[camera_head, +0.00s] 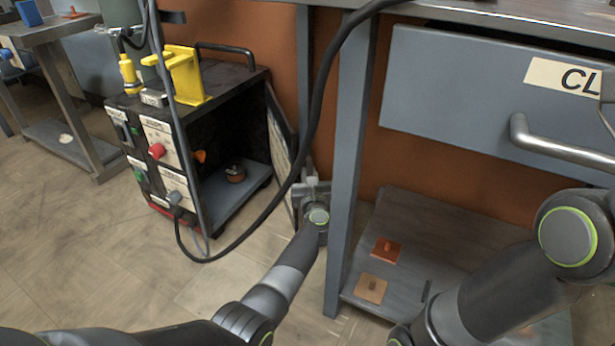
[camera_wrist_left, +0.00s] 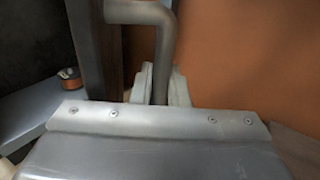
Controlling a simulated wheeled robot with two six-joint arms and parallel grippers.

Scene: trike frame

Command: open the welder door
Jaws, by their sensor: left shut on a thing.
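The welder (camera_head: 130,130) is a black cabinet with labelled front panels, at the left of the head view. Its side opening shows a dark interior with a grey shelf and a small copper-coloured spool (camera_head: 235,173). The welder door (camera_head: 280,140) stands swung out at the right of this opening, seen nearly edge-on. My left gripper (camera_head: 313,190) is at the door's outer side, low beside the table leg. In the left wrist view its pale fingers (camera_wrist_left: 165,85) are shut around the grey bent door handle (camera_wrist_left: 153,40). My right arm shows at the right, its gripper out of view.
A grey table leg (camera_head: 350,160) stands close right of my left gripper. A drawer with a metal handle (camera_head: 560,148) is at upper right, above a low shelf with copper plates (camera_head: 385,250). A black cable hangs across the middle. Floor in front of the welder is clear.

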